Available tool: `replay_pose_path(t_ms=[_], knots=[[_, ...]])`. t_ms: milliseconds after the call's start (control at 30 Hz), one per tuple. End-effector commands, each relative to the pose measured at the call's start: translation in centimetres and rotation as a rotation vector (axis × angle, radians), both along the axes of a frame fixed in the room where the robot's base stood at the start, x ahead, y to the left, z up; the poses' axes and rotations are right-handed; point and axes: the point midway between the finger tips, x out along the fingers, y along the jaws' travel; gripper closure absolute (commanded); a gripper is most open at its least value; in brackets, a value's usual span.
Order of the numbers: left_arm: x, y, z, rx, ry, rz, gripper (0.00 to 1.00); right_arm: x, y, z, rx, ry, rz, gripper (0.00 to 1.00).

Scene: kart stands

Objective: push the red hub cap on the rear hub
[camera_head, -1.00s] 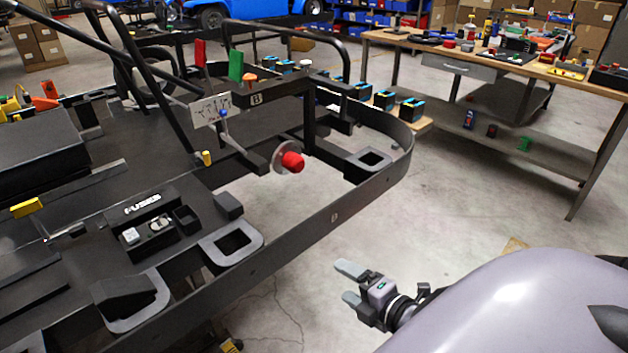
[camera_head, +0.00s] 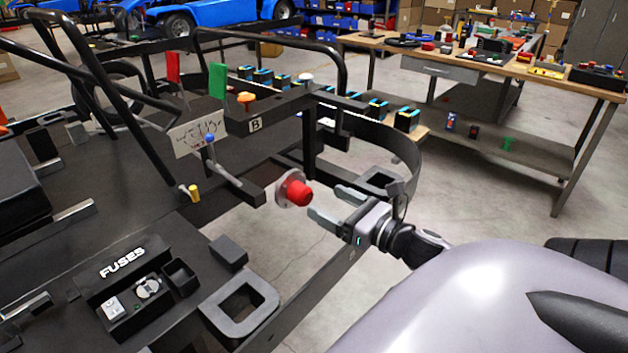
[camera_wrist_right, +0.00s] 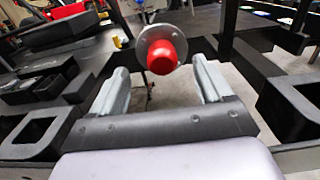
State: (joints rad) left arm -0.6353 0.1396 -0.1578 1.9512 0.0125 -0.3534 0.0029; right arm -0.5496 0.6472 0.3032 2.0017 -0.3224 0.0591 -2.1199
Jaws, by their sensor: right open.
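The red hub cap (camera_head: 300,194) sits at the grey round rear hub (camera_head: 281,188), on the end of a dark axle bar of the kart frame. In the right wrist view the red cap (camera_wrist_right: 162,57) shows in front of the hub's disc (camera_wrist_right: 148,38), between and beyond my fingers. I cannot tell whether it is fully seated. My right gripper (camera_head: 329,206) is open and empty, its fingers pointing at the cap from the right, apart from it. It also shows in the right wrist view (camera_wrist_right: 160,85). My left gripper is not in view.
The kart's curved black side rail (camera_head: 405,160) runs beside my right gripper. A fuse box (camera_head: 137,290) and a square black holder (camera_head: 240,304) lie at the lower left. A wooden workbench (camera_head: 560,76) stands at the back right, with open floor before it.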

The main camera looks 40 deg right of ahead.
Motion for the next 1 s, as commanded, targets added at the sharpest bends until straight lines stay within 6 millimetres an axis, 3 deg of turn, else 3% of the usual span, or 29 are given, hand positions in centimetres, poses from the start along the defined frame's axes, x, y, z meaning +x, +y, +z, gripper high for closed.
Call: replay_pose_path(t_ms=[167, 700, 1000], knots=[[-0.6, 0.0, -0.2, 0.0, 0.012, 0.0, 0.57, 0.8, 0.0, 0.0, 0.002, -0.001, 0.0, 0.21], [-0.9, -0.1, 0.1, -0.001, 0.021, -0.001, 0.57, 6.3, 0.5, 0.0, 0.003, 0.0, -0.001, 0.21], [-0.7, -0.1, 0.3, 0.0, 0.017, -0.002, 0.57, 7.1, 0.6, -0.1, 0.003, 0.002, -0.001, 0.21]])
